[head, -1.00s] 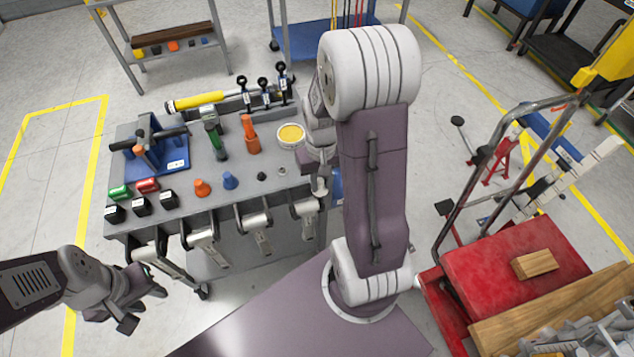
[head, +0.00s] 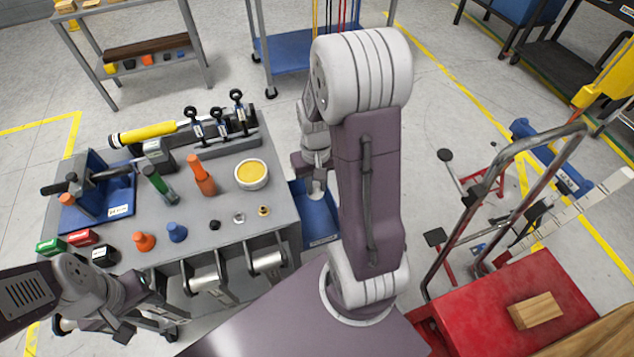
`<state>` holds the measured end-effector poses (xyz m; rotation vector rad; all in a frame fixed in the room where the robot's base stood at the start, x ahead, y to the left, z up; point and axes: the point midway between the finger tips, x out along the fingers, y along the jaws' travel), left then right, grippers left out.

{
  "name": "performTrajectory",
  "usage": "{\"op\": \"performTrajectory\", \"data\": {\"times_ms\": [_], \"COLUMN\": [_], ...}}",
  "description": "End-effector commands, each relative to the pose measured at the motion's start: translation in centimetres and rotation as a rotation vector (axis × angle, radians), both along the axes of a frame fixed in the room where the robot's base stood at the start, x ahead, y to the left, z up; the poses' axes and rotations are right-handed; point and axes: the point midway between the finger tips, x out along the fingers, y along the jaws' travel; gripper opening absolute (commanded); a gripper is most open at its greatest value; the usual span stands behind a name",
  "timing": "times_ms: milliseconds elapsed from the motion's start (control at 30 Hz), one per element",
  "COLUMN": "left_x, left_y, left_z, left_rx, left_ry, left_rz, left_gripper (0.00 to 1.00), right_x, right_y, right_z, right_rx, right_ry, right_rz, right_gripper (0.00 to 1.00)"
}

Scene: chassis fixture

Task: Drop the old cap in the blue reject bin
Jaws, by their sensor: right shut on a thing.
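The blue reject bin (head: 320,228) stands at the right end of the grey bench, partly hidden behind my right arm. My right gripper (head: 316,190) points down over the bin, at its far part in the picture. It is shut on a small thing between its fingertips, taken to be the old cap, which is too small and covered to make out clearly. My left gripper (head: 140,318) is low at the left, in front of the bench's near edge. Its fingers look apart, with nothing seen between them.
A red cart (head: 500,290) stands at the right.

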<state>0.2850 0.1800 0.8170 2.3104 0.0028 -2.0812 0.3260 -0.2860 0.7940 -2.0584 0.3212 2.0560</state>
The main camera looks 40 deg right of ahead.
Motion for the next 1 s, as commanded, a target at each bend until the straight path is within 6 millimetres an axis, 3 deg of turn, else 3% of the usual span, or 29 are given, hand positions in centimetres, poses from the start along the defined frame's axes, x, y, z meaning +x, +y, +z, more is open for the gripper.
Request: {"op": "performTrajectory", "data": {"times_ms": [33, 300, 667, 1000], "left_x": [0.0, 0.0, 0.0, 0.0], "left_y": [0.0, 0.0, 0.0, 0.0], "left_z": [-1.8, -5.4, -6.0, -9.8], "left_rx": [0.0, 0.0, 0.0, 0.0], "left_ry": [0.0, 0.0, -0.001, -0.001], "left_rz": [0.0, 0.0, 0.0, 0.0], "left_gripper": [0.36, 0.36, 0.36, 0.36], "right_x": [0.0, 0.0, 0.0, 0.0], "right_y": [0.0, 0.0, 0.0, 0.0], "right_z": [-1.8, -5.4, -6.0, -9.6], "right_rx": [0.0, 0.0, 0.0, 0.0], "right_ry": [0.0, 0.0, 0.0, 0.0], "right_rz": [0.0, 0.0, 0.0, 0.0], "right_gripper": [0.0, 0.0, 0.0, 0.0]}}
